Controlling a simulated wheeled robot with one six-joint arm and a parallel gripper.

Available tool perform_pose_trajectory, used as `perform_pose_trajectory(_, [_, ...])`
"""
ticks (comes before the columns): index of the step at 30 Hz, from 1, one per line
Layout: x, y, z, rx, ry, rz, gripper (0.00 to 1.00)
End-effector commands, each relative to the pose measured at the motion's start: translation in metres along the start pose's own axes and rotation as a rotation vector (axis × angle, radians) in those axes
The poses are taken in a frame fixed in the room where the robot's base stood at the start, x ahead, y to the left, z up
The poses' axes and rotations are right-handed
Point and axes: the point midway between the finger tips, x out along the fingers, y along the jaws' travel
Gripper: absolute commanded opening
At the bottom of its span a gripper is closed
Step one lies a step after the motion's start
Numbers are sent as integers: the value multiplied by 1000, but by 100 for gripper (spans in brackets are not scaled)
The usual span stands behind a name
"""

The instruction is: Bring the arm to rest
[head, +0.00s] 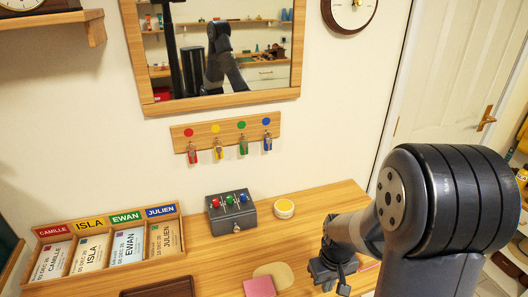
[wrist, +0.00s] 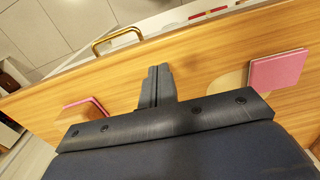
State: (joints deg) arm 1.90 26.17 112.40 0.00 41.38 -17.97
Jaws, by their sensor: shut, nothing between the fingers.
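My arm stands at the right of the head view, bent downward in front of the table. My gripper (head: 332,280) is low over the table's right part, its fingers partly hidden by the frame edge. In the wrist view my gripper (wrist: 158,75) shows its two fingers together, with nothing between them. The wooden table top (head: 325,207) lies beneath it.
A pink pad (head: 259,286) and a tan oval piece (head: 275,272) lie left of my gripper. A white door (head: 450,70) is at right.

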Motion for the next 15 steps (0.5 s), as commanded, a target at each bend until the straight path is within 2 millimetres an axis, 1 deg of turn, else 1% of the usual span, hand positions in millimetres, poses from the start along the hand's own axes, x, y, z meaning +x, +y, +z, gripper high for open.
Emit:
perform_pose_trajectory(1, [-9,0,-1,0,4,1,0])
perform_pose_trajectory(6, [-30,0,-1,0,3,1,0])
perform_pose_trajectory(10, [-39,0,-1,0,2,1,0])
perform_pose_trajectory(15, [-43,0,0,0,-1,0,0])
